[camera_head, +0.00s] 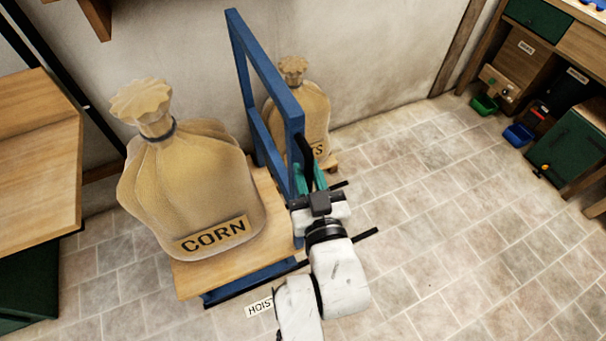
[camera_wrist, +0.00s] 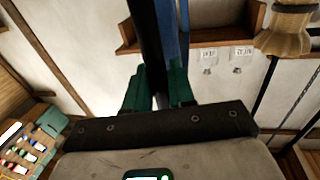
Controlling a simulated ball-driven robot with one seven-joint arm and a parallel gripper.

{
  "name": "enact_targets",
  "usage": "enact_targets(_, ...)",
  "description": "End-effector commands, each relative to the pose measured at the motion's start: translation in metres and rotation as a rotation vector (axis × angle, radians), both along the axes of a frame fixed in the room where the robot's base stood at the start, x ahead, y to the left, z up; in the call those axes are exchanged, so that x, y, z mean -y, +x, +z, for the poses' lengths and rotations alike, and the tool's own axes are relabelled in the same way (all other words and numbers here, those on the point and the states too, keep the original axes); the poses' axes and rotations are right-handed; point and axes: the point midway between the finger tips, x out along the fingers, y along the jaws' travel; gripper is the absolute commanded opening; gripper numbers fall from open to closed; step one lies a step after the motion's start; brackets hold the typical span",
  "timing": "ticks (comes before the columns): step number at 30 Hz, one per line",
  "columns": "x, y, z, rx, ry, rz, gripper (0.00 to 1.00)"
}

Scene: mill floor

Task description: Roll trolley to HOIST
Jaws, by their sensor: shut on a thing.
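The trolley has a wooden deck (camera_head: 189,278) and a tall blue frame (camera_head: 243,62). A tied sack labelled CORN (camera_head: 190,190) stands upright on the deck. My gripper (camera_head: 311,180) is at the right side of the blue frame, its green fingers shut on the dark trolley handle (camera_head: 304,155). In the wrist view the green fingers (camera_wrist: 158,90) close around the dark handle bar (camera_wrist: 146,45). A floor label reading HOIS (camera_head: 259,307) lies at the trolley's front edge, its right end hidden by my arm.
A second sack (camera_head: 308,112), its label partly hidden, stands behind the frame by the wall. A wooden bench (camera_head: 38,150) is close at left. A workbench with a green cabinet (camera_head: 574,145) and small bins (camera_head: 518,134) stands at right. The tiled floor (camera_head: 430,220) between is clear.

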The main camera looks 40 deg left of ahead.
Motion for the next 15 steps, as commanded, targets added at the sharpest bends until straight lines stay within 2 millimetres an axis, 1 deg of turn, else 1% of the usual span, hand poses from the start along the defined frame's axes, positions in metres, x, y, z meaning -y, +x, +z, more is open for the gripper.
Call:
enact_targets(12, -0.003, -0.0052, -0.0004, 0.0, 0.001, 0.01, 0.0)
enact_targets(13, -0.003, -0.0055, -0.0005, 0.0, 0.001, 0.01, 0.25)
enact_targets(15, -0.0031, -0.0057, -0.0006, -0.001, 0.002, 0.011, 0.31)
